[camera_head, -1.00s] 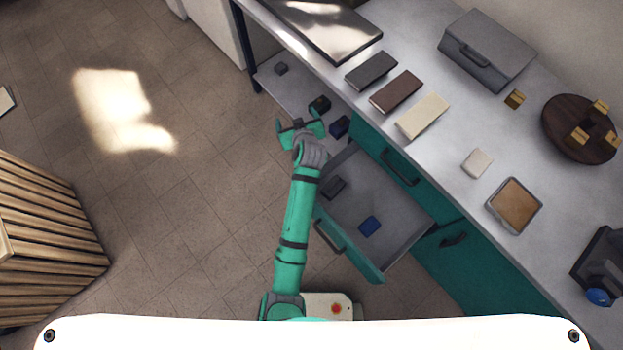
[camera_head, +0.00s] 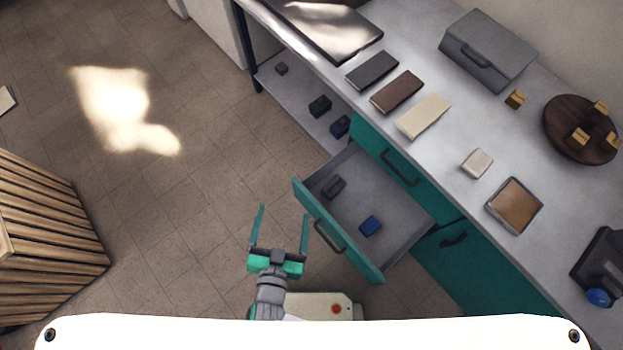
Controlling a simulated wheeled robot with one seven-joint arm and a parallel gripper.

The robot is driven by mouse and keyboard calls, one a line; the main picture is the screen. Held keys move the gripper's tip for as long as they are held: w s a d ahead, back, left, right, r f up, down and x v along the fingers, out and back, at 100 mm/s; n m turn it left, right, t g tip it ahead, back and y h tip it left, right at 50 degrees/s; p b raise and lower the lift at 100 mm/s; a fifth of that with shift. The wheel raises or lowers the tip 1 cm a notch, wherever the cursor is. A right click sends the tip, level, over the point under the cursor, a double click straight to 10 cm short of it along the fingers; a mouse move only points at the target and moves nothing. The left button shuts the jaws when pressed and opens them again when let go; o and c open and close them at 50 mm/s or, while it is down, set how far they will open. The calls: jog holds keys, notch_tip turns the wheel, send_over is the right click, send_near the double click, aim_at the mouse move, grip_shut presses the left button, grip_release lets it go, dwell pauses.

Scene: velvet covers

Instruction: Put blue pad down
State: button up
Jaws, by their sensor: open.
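A small blue pad (camera_head: 370,226) lies on the floor of the open drawer (camera_head: 385,205), toward its front right. A dark grey block (camera_head: 334,187) lies in the same drawer, toward the left. Another dark blue block (camera_head: 340,126) sits on the low shelf under the counter; I cannot tell which of the two blue things is the task's pad. My gripper (camera_head: 282,224) is open and empty, with its two teal fingers spread. It is outside the drawer, to the left of the drawer's front panel.
The drawer front with its handle (camera_head: 329,238) juts into the floor space. The low shelf (camera_head: 297,95) also holds a dark green block (camera_head: 320,106) and a small grey block (camera_head: 281,69). The counter (camera_head: 450,150) carries several flat blocks. A slatted wooden crate (camera_head: 50,245) stands left; the floor between is clear.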

jog(key=s+d+r+n+t+y, duration=0.1)
jog(key=s+d+r+n, duration=0.2)
jog(key=s+d+r, duration=0.4)
jog(key=shift+s+d+r, duration=0.25)
jog(key=shift+s+d, duration=0.05)
jog(key=shift+s, duration=0.65)
jog(key=shift+c, duration=0.3)
